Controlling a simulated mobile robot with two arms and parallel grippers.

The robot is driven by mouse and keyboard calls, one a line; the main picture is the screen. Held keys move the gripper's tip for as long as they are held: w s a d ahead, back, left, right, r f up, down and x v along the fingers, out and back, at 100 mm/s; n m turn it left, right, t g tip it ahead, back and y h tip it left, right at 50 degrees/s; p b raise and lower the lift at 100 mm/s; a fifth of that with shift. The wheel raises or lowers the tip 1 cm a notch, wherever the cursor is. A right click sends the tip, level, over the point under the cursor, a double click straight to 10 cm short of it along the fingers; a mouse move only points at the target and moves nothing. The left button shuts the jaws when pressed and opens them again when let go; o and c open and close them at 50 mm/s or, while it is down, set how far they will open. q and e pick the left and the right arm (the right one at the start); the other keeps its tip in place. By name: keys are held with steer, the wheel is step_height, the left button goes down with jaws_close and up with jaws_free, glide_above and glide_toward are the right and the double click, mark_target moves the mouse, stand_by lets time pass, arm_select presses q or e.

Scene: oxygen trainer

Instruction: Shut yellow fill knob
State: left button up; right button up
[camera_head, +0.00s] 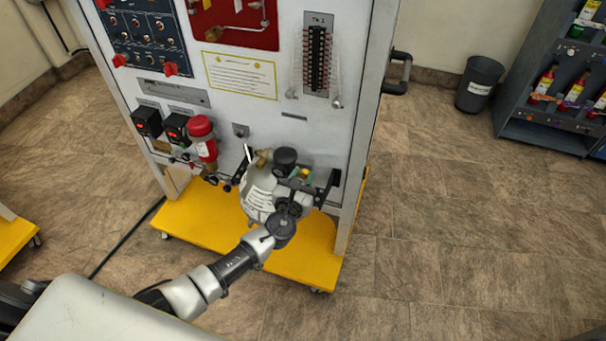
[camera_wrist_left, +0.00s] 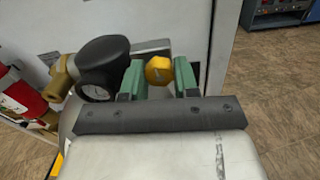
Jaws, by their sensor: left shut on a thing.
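The yellow fill knob (camera_wrist_left: 158,70) sits between the green fingertips of my left gripper (camera_wrist_left: 159,78) in the left wrist view. The fingers are shut on its sides. In the head view my left gripper (camera_head: 300,178) is at the right side of the white tank (camera_head: 257,194); the knob is small and partly hidden there. A black round gauge (camera_wrist_left: 103,68) is just left of the fingers in the wrist view. My right gripper is not in view.
The tank stands against the white trainer panel (camera_head: 260,110), above its yellow base (camera_head: 200,215). A red cylinder (camera_head: 203,138) is left of the tank. A bin (camera_head: 479,84) and a dark shelf (camera_head: 545,135) stand at right.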

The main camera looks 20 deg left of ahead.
arm_select(q)
steer(key=shift+f+m+p, duration=0.1)
steer(key=shift+m+p, duration=0.25)
steer(key=shift+m, duration=0.65)
steer(key=o, duration=0.6)
steer(key=shift+o, duration=0.2)
steer(key=s, duration=1.1)
steer(key=shift+a, duration=0.2)
